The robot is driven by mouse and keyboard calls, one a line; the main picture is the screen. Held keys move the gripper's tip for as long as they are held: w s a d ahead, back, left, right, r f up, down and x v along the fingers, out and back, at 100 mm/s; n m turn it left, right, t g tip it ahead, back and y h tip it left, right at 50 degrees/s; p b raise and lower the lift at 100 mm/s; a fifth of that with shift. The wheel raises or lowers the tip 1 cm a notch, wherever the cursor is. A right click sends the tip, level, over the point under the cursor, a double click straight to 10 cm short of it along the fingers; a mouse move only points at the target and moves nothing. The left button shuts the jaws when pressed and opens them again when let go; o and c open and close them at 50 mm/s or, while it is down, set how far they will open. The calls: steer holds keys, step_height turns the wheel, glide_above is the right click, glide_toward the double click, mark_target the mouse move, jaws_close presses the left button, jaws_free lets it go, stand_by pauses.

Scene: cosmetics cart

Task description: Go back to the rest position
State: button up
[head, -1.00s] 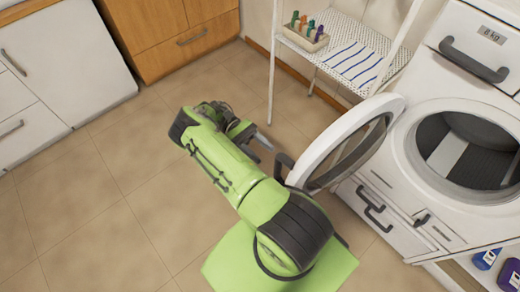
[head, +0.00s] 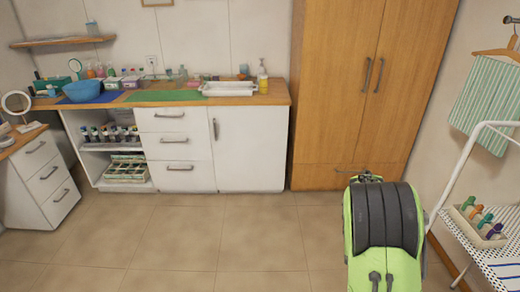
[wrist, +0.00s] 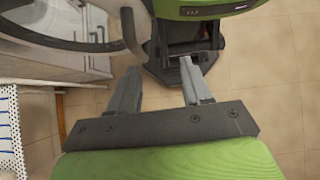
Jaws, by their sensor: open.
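My gripper (wrist: 163,90) shows in the wrist view with its two grey fingers apart and nothing between them. It hangs over the tiled floor, with parts of my own green and black body just beyond the fingertips. In the head view only a green and black part of my arm shows at the lower right; the fingers are out of sight there.
A wooden wardrobe (head: 340,90) and white cabinets (head: 250,150) line the back. The floor (head: 190,235) is clear.

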steer(key=s+a+r+t+p, duration=0.1)
steer(key=s+a+r+t, duration=0.8)
steer(key=r+t, duration=0.4)
steer(key=shift+s+a+r+t+p, duration=0.2)
steer(key=shift+s+r+t+p, duration=0.25)
steer(key=shift+s, duration=0.45)
steer(key=shift+m, duration=0.3)
